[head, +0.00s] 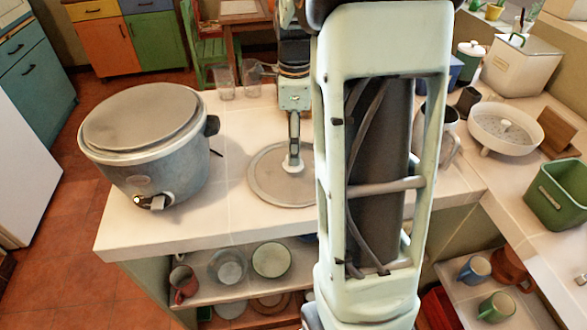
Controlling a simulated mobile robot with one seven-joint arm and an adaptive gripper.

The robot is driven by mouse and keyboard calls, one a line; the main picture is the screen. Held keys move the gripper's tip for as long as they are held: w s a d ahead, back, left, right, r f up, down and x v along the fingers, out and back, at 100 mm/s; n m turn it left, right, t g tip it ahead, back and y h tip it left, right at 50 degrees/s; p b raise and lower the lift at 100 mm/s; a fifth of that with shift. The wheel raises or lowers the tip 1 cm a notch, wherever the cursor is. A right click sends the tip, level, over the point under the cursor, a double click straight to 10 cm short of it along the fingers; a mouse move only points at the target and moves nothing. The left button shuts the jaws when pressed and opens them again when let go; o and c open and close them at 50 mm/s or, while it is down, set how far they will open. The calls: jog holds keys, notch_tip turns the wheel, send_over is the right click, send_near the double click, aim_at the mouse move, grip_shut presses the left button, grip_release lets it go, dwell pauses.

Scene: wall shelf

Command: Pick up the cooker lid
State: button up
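A round, flat grey-beige lid (265,181) with a pale knob at its middle lies on the counter, right of the cooker. The large grey cooker (155,160) stands at the counter's left end. Its top shows as a flat grey disc, and I cannot tell whether that is a cover or its inside. My gripper (293,160) points down over the lid, its tip at the knob. I see the fingers edge-on, so whether they are closed on the knob is unclear. My arm hides the lid's right edge.
Two clear glasses (225,80) stand behind the lid. A metal jug (449,135), a white round dish (505,128) and a green bin (558,193) stand to the right. Bowls (271,260) and mugs sit on the shelf below. The counter between cooker and lid is clear.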

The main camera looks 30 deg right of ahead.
jog(key=f, duration=0.5)
jog(key=shift+a, duration=0.25)
jog(key=shift+s, duration=0.15)
grip_shut()
